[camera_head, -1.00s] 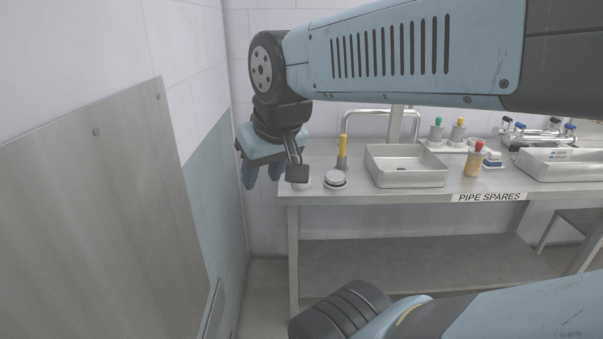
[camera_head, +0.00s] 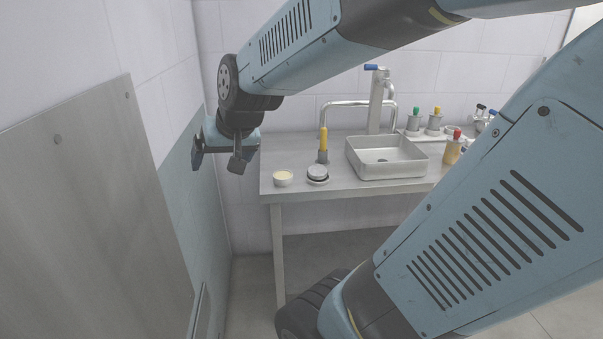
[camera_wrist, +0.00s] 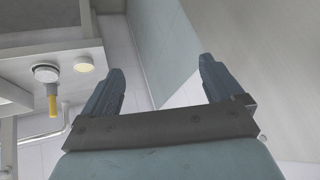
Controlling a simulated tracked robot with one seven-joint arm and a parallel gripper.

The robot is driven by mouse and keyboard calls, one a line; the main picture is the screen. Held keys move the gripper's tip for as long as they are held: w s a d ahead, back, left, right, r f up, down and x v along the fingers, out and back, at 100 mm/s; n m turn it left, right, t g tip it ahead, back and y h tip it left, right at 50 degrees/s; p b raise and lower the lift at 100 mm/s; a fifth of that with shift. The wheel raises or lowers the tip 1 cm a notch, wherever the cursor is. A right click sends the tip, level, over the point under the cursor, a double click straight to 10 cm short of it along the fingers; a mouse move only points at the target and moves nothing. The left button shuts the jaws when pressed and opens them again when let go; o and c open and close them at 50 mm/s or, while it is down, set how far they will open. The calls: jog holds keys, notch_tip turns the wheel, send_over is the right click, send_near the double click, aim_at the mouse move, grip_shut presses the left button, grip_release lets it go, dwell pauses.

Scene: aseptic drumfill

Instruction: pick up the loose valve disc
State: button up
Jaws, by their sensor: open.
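A round grey metal disc-like piece (camera_head: 318,172) lies on a dark-rimmed round base near the left end of the steel bench. It also shows at the left of the wrist view (camera_wrist: 45,71). Beside it, closer to the bench's left edge, is a small white cup-like round piece with a cream top (camera_head: 283,178), seen also in the wrist view (camera_wrist: 84,64). I cannot tell for sure which one is the loose valve disc. My gripper (camera_head: 217,160) is left of the bench, near the wall. Its fingers (camera_wrist: 162,66) are apart with nothing between them.
Coloured-top bottles stand farther right. A steel wall panel (camera_head: 85,215) is on the left. The bench front (camera_head: 300,187) near the disc is clear.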

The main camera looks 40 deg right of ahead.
jog(key=shift+o, duration=0.4)
jog(key=w+d+f+m+t+h, duration=0.1)
jog(key=w+d+f+m, duration=0.2)
jog(key=w+f, duration=0.3)
jog(key=w, duration=0.3)
jog(key=shift+w+d, duration=0.25)
jog(key=shift+w, duration=0.05)
jog(key=m+h, duration=0.8)
jog(key=h, duration=0.8)
send_near(314, 174)
jog(key=shift+g, duration=0.4)
jog(key=x, duration=1.1)
jog(key=shift+w, duration=0.15)
jog(key=shift+r, duration=0.1)
jog(key=c, duration=1.4)
